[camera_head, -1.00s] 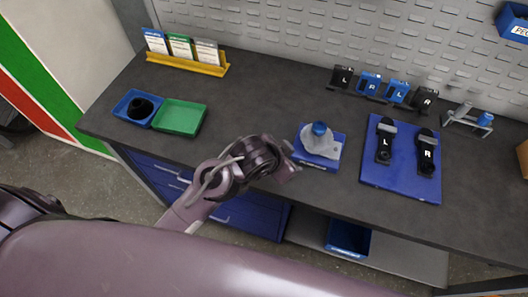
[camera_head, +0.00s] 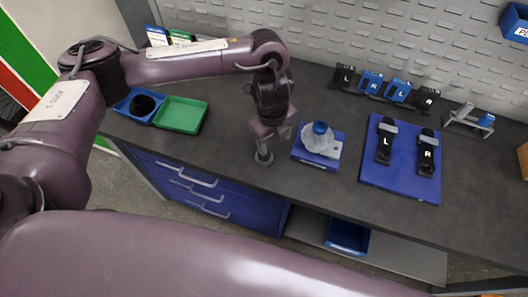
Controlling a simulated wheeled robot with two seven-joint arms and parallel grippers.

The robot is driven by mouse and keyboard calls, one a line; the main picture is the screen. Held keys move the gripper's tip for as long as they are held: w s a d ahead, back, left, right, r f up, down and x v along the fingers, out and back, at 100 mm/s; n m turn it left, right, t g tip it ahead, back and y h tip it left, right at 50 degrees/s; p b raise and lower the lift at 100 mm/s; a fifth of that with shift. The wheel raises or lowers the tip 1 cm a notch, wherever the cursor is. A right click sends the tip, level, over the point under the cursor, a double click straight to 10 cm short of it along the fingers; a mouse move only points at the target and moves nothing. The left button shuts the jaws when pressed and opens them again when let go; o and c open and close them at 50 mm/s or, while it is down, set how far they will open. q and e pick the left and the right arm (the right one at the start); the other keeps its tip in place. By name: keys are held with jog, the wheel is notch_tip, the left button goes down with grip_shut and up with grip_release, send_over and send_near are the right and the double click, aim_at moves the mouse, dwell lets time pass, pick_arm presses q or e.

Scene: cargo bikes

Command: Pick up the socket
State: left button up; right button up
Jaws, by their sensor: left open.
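No object here is clearly labelled as the socket, and I cannot tell for sure which one it is. A dark round piece (camera_head: 143,105) lies in the small blue tray (camera_head: 124,104) at the left of the bench. A pale grey part with a blue top (camera_head: 320,138) sits on a blue and grey base near the middle. A small blue cylinder (camera_head: 486,120) rests on a metal holder at the right. My left gripper (camera_head: 263,158) points down over the bench, left of the grey part, open; its fingers are small in view. My right gripper does not show.
A green tray (camera_head: 181,115) adjoins the blue one. A blue mat (camera_head: 402,185) carries black pedals marked L and R. Several black and blue pieces (camera_head: 385,88) stand in a rack at the back. The dark bench (camera_head: 225,125) is clear left of my gripper.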

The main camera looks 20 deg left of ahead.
pick_arm(q)
jog(key=shift+w+a+r+y, duration=0.15)
jog(key=shift+a, duration=0.4)
jog(key=shift+w+a+r+y, duration=0.1)
jog(key=shift+a+r+y, duration=0.05)
jog(key=shift+a, duration=0.7)
jog(key=f, duration=0.4)
jog(key=f+b, duration=0.1)
jog(key=f, duration=0.1)
jog(key=shift+s+d+f, duration=0.1)
jog(key=shift+s+f, duration=0.3)
jog(key=shift+f, duration=0.4)
jog(key=shift+w, duration=0.1)
jog(key=c, duration=1.1)
